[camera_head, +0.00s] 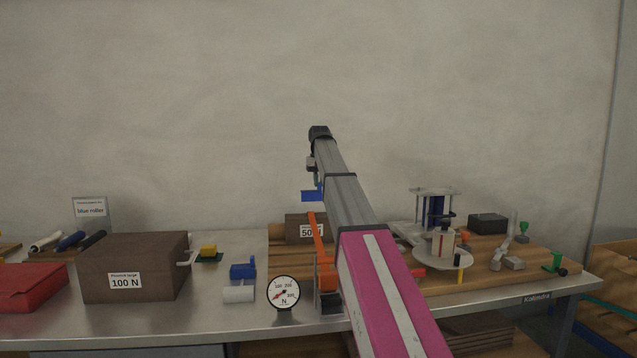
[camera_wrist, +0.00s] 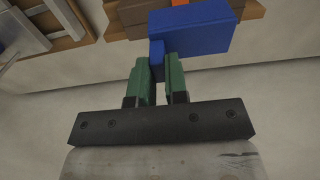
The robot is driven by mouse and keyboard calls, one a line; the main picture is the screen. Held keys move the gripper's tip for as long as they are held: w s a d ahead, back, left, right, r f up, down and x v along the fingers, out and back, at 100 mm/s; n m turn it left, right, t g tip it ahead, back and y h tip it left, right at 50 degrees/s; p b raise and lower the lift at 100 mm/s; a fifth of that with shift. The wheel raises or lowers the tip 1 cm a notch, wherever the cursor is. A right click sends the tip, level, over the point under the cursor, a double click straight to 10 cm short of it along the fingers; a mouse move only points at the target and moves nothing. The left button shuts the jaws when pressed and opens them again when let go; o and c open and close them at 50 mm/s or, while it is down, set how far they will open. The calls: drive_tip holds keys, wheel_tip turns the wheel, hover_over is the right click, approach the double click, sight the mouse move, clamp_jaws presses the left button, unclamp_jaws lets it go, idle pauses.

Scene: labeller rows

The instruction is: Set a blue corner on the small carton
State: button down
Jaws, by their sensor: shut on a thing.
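The blue corner (camera_head: 311,196) is a small angled blue piece held up in the air in the head view. It also fills the upper middle of the wrist view (camera_wrist: 190,30). My gripper's green fingers (camera_wrist: 158,70) are shut on its narrow tab. In the head view my gripper (camera_head: 316,180) is small and partly hidden by my arm. The small brown carton (camera_head: 292,228), marked "50 N", stands on the wooden board, below the blue corner in the picture and apart from it. An orange upright and my arm hide part of the carton.
A larger brown carton (camera_head: 130,270) marked "100 N" stands at left, beside a red box (camera_head: 30,288). A blue piece with a white roller (camera_head: 240,280) and a round dial (camera_head: 283,292) are near the front edge. A metal turntable device (camera_head: 440,245) stands right of my arm.

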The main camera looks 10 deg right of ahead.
drive_tip(key=shift+s+t, duration=0.1)
drive_tip(key=shift+t, duration=0.5)
drive_tip(key=shift+f, duration=2.8)
drive_tip(key=shift+f, duration=2.1)
drive_tip(key=c, duration=1.1)
unclamp_jaws()
drive_tip(key=shift+o, duration=0.2)
drive_tip(key=shift+r, duration=0.15)
drive_tip(key=r, duration=0.7)
drive_tip(key=s+r, duration=0.1)
drive_tip(key=r, duration=0.2)
drive_tip(key=shift+r, duration=0.25)
